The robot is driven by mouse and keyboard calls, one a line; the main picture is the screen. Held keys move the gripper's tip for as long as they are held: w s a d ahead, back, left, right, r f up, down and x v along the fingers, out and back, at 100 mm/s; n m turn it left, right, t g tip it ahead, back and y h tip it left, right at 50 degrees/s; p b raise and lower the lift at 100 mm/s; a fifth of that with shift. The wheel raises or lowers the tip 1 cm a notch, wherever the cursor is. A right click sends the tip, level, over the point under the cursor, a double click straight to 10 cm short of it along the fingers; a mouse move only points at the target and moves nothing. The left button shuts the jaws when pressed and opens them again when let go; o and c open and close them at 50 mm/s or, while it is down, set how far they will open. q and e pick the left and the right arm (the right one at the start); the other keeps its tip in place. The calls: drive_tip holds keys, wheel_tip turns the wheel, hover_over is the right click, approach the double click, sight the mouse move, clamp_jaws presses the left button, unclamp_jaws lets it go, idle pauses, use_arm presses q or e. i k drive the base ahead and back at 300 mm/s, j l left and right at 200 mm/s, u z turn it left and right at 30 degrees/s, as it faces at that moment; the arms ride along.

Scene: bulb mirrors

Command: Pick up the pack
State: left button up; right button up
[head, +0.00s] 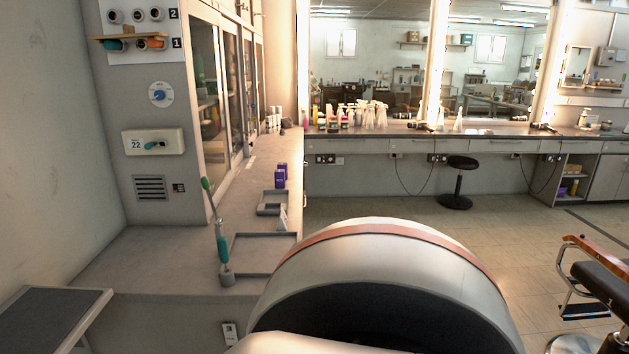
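Two small purple packs stand close together on the narrow counter (245,206) along the left wall. One purple pack (279,180) is nearer, and the other purple pack (283,168) is just behind it. I cannot tell which one the task means. Both are small in the picture, and their printing cannot be read. Neither of my grippers is in view.
In front of the packs are a small grey tray (266,209) and a larger shallow tray (234,262). A green-handled brush (220,240) stands upright in a holder at the larger tray's left.

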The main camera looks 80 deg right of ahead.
sight(279, 174)
drive_tip(key=z, duration=2.3)
drive_tip(key=i+l+z, duration=0.25)
drive_tip(key=l, duration=0.15)
drive_tip(key=i+l+z, duration=0.5)
drive_tip(key=i+l, duration=0.2)
drive_tip(key=i+l+z, duration=0.2)
drive_tip(key=i, duration=0.45)
drive_tip(key=i+u, duration=0.35)
drive_tip(key=i, duration=0.3)
drive_tip(key=i+l+u, duration=0.35)
drive_tip(key=i, duration=0.3)
drive_tip(key=i+u, duration=0.5)
drive_tip(key=i+l+u, duration=0.45)
drive_tip(key=i, duration=0.15)
drive_tip(key=i+l+u, duration=0.25)
drive_tip(key=u, duration=0.2)
drive_tip(key=i+l+u, duration=0.45)
drive_tip(key=k+j, duration=0.1)
